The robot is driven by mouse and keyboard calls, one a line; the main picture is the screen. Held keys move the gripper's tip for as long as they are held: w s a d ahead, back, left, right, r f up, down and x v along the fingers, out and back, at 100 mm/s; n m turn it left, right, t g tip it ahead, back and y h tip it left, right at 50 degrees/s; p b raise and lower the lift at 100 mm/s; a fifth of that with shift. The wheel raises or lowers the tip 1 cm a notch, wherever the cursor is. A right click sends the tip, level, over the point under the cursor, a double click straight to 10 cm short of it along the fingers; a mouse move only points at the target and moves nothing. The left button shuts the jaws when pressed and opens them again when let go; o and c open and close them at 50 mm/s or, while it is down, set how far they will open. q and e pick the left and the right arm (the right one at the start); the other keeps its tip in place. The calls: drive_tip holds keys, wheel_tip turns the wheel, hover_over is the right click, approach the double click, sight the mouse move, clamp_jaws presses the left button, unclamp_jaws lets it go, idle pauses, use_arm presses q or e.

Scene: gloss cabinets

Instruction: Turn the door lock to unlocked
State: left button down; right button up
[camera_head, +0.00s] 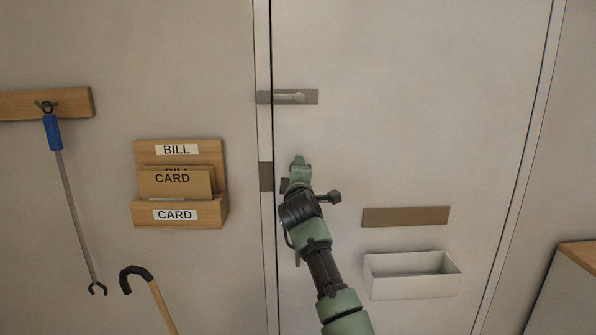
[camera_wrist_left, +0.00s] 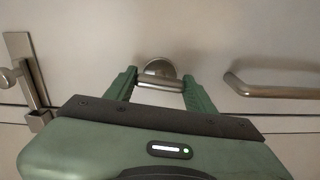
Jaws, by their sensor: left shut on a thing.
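The door lock (camera_wrist_left: 156,68) shows in the left wrist view as a round metal rose with a short bar-shaped turn piece (camera_wrist_left: 161,83) in front. My left gripper (camera_wrist_left: 160,88) has one green finger at each end of this bar and is shut on it. The bar lies across the gap between the fingers, roughly along the wrist picture's width. In the head view my left gripper (camera_head: 299,165) is against the pale door (camera_head: 420,130) near its left edge, and it hides the lock. My right gripper is in neither view.
A metal lever handle (camera_wrist_left: 275,91) is right of the lock in the wrist view. A metal latch (camera_head: 290,97) sits above my gripper. A brown slot plate (camera_head: 405,216) and white box (camera_head: 412,288) are right of my arm; a wooden card holder (camera_head: 180,214) hangs left.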

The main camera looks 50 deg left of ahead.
use_arm(q)
drive_tip(key=shift+r+n, duration=0.1)
drive_tip(key=shift+n, duration=0.6)
drive_tip(key=shift+p, duration=0.3)
drive_tip(key=c, duration=0.5)
unclamp_jaws()
drive_tip(key=b+v, duration=0.1)
drive_tip(key=v, duration=0.6)
drive_tip(key=shift+s+d, duration=0.2)
drive_tip(key=shift+s, duration=0.15)
